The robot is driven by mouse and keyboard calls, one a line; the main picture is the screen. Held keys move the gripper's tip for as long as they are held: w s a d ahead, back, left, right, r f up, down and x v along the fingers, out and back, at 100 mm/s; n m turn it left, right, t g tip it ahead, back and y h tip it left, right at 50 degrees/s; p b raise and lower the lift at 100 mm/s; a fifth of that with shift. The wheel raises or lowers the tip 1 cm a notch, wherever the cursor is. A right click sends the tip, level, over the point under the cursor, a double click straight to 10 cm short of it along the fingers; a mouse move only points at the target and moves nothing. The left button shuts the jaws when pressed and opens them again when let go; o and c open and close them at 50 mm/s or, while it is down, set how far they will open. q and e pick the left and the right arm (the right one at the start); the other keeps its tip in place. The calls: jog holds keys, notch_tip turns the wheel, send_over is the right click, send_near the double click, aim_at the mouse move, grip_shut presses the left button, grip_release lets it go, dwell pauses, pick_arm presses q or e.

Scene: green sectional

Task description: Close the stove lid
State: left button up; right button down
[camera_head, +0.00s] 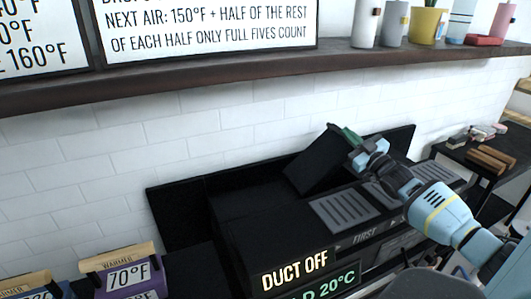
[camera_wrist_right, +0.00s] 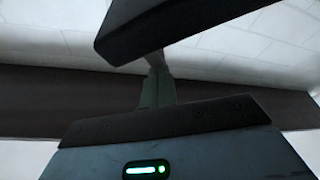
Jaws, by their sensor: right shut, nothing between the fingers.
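The black stove (camera_head: 265,215) stands against the white tiled wall, with grey slatted grates on its top. Its black lid (camera_head: 315,162) is raised and tilted on the stove top. My right gripper (camera_head: 350,137) is shut and empty, with its green fingers by the lid's upper right edge. I cannot tell whether they touch the lid. In the right wrist view the shut fingers (camera_wrist_right: 155,88) point away from the camera, and a dark slab, apparently the lid (camera_wrist_right: 180,25), hangs across the top. My left gripper is not in view.
A dark shelf (camera_head: 200,83) with signs, cups and a yellow pot (camera_head: 425,25) runs above the stove. Purple and blue labelled containers (camera_head: 125,275) stand at lower left. A dark side table (camera_head: 460,153) with wooden blocks (camera_head: 492,158) is at right.

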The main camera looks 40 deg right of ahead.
notch_tip(320, 180, up, 4)
jog(key=a+p, duration=0.1)
jog(key=p, duration=0.2)
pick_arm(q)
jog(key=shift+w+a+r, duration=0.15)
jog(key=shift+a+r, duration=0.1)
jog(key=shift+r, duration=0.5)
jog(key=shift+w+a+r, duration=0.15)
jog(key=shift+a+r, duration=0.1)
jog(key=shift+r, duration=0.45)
pick_arm(e)
jog(key=v, duration=0.9)
jog(key=shift+s+a+f, duration=0.25)
jog(key=shift+a, duration=0.2)
jog(key=shift+f, duration=0.1)
